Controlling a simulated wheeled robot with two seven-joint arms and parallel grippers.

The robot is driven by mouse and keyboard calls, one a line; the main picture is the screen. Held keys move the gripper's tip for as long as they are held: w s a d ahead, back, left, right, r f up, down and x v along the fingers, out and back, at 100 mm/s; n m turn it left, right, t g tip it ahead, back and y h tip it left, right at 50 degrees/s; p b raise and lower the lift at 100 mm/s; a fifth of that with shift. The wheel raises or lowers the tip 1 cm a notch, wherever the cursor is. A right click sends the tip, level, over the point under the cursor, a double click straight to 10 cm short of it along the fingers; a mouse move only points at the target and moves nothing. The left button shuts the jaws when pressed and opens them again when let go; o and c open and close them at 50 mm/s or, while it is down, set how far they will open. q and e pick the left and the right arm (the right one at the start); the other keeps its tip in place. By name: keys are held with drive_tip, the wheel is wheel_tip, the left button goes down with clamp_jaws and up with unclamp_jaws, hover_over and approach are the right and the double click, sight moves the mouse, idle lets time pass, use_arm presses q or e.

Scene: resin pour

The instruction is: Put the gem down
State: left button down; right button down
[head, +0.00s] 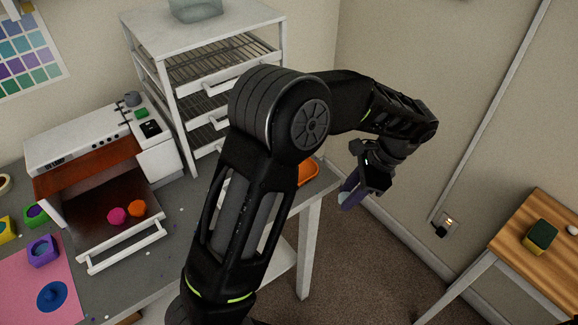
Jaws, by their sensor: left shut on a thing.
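My left arm crosses the middle of the head view, and its gripper (362,183) hangs out past the right edge of the grey workbench, above the floor. It is shut on a small dull purple-blue thing, which I take to be the gem (350,197); its shape is hard to make out against the dark fingers. A pink gem-like piece (118,216) and an orange one (138,208) lie in the open front of the white oven-like box (90,138). My right gripper is not in view.
A white rack (160,75) with wire shelves stands at the back of the workbench (190,225). An orange tray (306,173) shows partly behind my arm. Coloured moulds (43,250) and a pink mat (22,285) are at left. A wooden table (545,250) with a green-topped yellow block (540,236) stands at right.

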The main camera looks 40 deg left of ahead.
use_arm(q)
drive_tip(key=a+r+m+t, duration=0.1)
drive_tip(key=a+m, duration=0.1)
drive_tip(key=w+a+r+m+t+b, duration=0.1)
drive_tip(key=a+r+m, duration=0.1)
drive_tip(key=a, duration=0.1)
drive_tip(key=a+r+m, duration=0.1)
drive_tip(key=a+m, duration=0.1)
drive_tip(key=a, duration=0.1)
drive_tip(key=shift+w+r+m+t+y+b, duration=0.15)
drive_tip(key=shift+r+m+t+y+b, duration=0.15)
drive_tip(key=shift+t, duration=0.1)
drive_tip(key=s+a+r+m+t+b, duration=0.1)
drive_tip(key=a+r+m+t, duration=0.1)
drive_tip(key=a+r+m, duration=0.5)
drive_tip(key=shift+a+m+t+h, duration=0.3)
drive_tip(key=shift+a+m+h, duration=0.1)
drive_tip(key=shift+a, duration=0.35)
drive_tip(key=shift+s+f, duration=0.1)
drive_tip(key=shift+f, duration=3.1)
drive_tip(key=shift+f, duration=1.9)
